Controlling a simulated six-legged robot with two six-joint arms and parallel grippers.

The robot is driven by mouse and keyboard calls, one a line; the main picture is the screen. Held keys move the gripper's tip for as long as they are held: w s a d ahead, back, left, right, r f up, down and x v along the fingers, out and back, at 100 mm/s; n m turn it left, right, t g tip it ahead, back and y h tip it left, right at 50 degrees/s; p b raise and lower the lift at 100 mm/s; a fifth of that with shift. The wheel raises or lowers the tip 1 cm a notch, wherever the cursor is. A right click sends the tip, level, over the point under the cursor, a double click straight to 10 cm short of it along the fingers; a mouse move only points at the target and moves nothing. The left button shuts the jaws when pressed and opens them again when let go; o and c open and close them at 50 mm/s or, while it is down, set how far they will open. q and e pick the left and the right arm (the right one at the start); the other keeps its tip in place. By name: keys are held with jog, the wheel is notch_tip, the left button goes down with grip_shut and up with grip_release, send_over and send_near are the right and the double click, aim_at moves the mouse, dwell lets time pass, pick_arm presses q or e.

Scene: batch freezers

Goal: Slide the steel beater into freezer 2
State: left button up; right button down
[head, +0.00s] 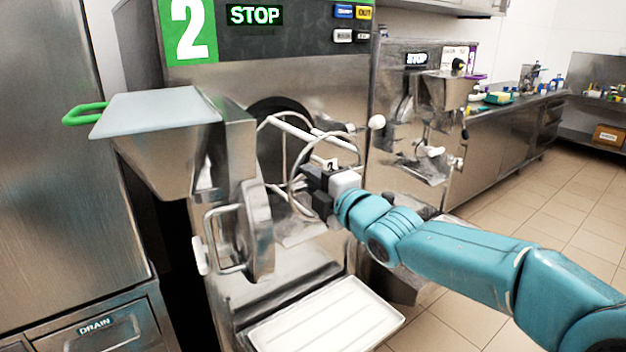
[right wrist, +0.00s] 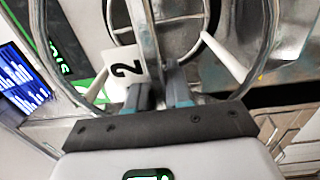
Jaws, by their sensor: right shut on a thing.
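Freezer 2 (head: 300,75) stands in the middle of the head view, with a green "2" label and a STOP display. Its door (head: 258,225) is swung open to the left, and the dark round barrel opening (head: 275,108) shows. The steel beater (head: 290,130), a looped frame with white scraper bars, is in front of the opening; its far end overlaps it, but how deep it sits I cannot tell. My right gripper (head: 318,190) is shut on the beater's near end. In the right wrist view the beater (right wrist: 226,57) bears a white "2" tag (right wrist: 127,68). My left gripper is out of view.
A hopper with a pale lid (head: 160,108) and green handle juts out on the left. A white drip tray (head: 330,315) lies below the opening. A second freezer (head: 425,115) stands to the right. The tiled floor (head: 510,200) on the right is clear.

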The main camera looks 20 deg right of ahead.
jog(key=shift+w, duration=0.1)
jog(key=shift+p+x, duration=0.7)
jog(key=shift+x, duration=2.1)
jog(key=shift+a, duration=0.1)
jog(key=shift+w, duration=0.1)
jog(key=p+x, duration=0.6)
jog(key=x, duration=0.1)
jog(key=shift+w+a, duration=0.25)
jog(key=shift+w, duration=0.05)
jog(key=shift+f, duration=0.1)
